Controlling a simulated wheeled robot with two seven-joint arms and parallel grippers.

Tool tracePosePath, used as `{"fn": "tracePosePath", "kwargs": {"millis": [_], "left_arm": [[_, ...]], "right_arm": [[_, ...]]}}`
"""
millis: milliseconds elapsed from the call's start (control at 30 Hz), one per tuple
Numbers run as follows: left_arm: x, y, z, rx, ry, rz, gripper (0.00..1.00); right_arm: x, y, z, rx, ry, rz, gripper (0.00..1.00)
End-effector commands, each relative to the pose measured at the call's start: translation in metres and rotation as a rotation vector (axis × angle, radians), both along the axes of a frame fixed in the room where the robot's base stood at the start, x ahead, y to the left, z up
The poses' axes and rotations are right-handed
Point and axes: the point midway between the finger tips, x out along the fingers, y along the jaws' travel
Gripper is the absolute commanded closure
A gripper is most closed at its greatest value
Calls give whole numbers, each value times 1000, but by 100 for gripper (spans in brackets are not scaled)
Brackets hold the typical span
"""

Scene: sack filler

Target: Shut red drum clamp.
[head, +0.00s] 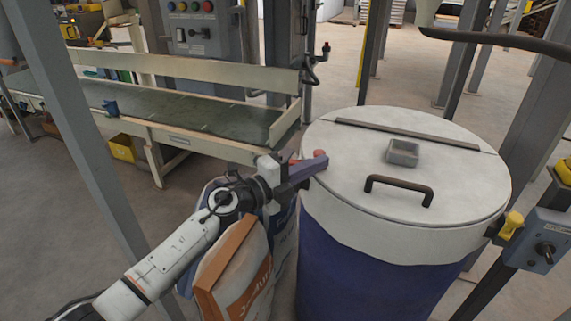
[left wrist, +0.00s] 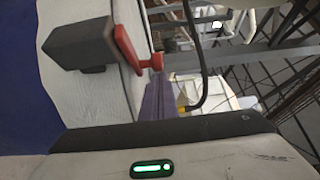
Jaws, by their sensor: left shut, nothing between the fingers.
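The drum (head: 375,260) is blue with a white rim band and a pale lid (head: 340,150). The red clamp (head: 320,154) is at the left edge of the lid, mostly hidden by my left gripper. In the left wrist view the clamp's red lever (left wrist: 130,50) stands beside a dark grey block (left wrist: 82,42) on the white rim. My left gripper (head: 310,169) has purple fingers, shut and empty, at the rim right beside the clamp. In the left wrist view the fingers (left wrist: 158,103) are close to the red lever's end; contact cannot be told. My right gripper is not in view.
The lid carries a brown handle (head: 399,187) and a small grey box (head: 403,152). Sacks (head: 236,265) stand below my left arm. A conveyor (head: 190,112) lies behind at left. Grey posts (head: 80,130) and a yellow-knobbed control box (head: 540,240) flank the drum.

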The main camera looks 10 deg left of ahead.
Motion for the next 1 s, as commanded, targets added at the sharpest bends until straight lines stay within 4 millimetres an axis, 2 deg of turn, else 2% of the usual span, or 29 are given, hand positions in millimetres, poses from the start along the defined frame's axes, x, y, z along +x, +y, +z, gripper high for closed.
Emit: {"fn": "tracePosePath", "kwargs": {"millis": [200, 1000], "left_arm": [[11, -12, 0, -1, 1, -10, 100], [14, -10, 0, -1, 1, -4, 100]], "right_arm": [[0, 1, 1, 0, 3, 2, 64], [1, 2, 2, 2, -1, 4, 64]]}}
